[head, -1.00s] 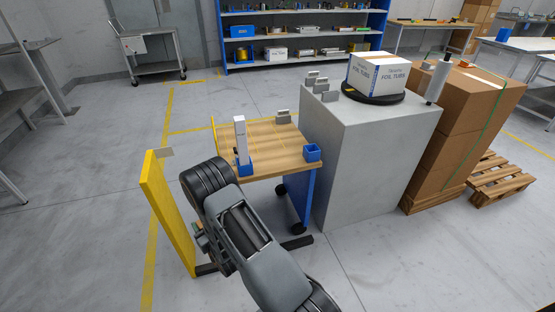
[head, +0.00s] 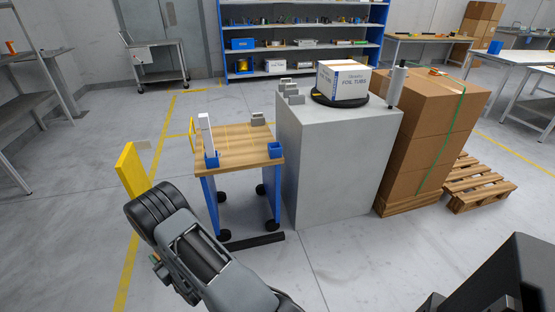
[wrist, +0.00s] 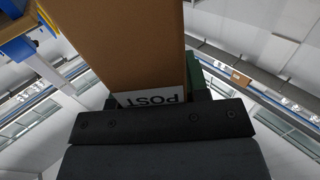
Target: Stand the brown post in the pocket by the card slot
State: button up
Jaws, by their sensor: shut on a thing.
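The brown post (wrist: 125,45) fills the upper middle of the wrist view, with a white label reading POST upside down near the jaws. My gripper (wrist: 152,98) is shut on it; a green piece shows at the post's right side. In the head view my arm hides the gripper and the post. A wooden-topped cart (head: 238,140) stands ahead with a blue pocket (head: 275,151) at its front right corner, which looks empty. Another blue pocket (head: 212,162) at the front left has a white upright piece (head: 206,134) at it. A grey slotted block (head: 258,119) sits at the back right.
A grey plinth (head: 335,165) stands right of the cart, bearing a foil-tube box (head: 343,80) on a black disc and grey blocks (head: 290,93). A yellow panel (head: 131,170) is left of the arm. Stacked cartons (head: 425,150) stand farther right.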

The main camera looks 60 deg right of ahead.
aim_at(275, 154)
jog(key=u, duration=0.35)
jog(key=k, duration=0.1)
jog(key=z, duration=1.4)
